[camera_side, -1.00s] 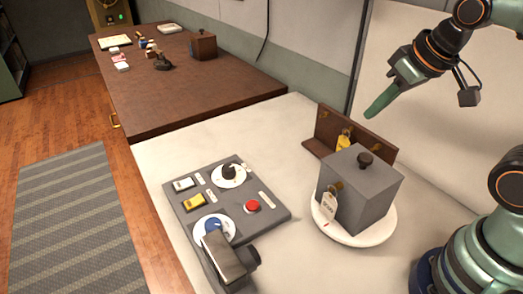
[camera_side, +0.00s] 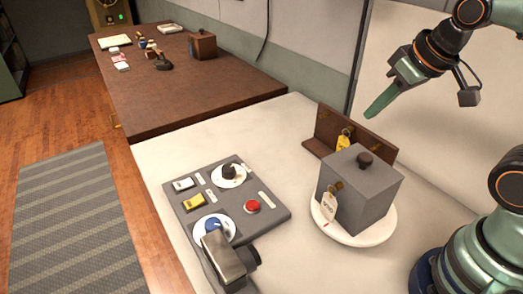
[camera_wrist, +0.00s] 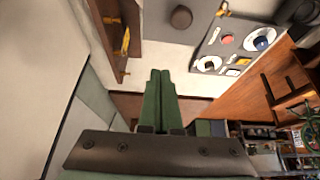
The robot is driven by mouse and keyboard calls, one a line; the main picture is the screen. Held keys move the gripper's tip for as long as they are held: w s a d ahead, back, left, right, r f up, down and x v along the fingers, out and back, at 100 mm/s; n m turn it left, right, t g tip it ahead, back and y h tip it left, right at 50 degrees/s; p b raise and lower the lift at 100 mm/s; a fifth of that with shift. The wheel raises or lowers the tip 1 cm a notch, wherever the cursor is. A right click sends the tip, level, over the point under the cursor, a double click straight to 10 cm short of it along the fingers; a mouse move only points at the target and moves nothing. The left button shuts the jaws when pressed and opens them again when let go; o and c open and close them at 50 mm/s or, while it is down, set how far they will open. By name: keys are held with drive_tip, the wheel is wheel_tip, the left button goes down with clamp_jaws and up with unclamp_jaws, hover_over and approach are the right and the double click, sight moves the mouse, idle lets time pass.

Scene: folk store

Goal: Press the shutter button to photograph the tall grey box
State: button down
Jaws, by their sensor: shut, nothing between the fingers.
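The tall grey box (camera_side: 362,190) with a dark knob and a white tag stands on a round white plate (camera_side: 385,233) on the pale table. To its left, a grey control panel (camera_side: 180,205) carries the red shutter button (camera_side: 252,207), two dials and two switches. A camera (camera_side: 226,262) sits at the panel's front end. My gripper (camera_side: 374,108) is shut and empty, high above and behind the box. In the wrist view its green fingers (camera_wrist: 158,75) lie together, with the red button (camera_wrist: 227,39) beyond them.
A brown wooden rack (camera_side: 325,128) with a yellow tag (camera_side: 343,141) stands behind the box. A dark brown table (camera_side: 190,90) with small items and a wooden box (camera_side: 203,44) lies at the back left. The pale tabletop between panel and plate is clear.

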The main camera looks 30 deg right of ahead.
idle(0.5)
drive_tip(key=n+g, duration=0.6)
drive_tip(key=n, duration=1.2)
hover_over(252, 205)
wheel_tip(252, 205, down, 8)
drive_tip(key=shift+r, duration=0.1)
wheel_tip(252, 205, down, 14)
drive_tip(key=shift+f, duration=0.1)
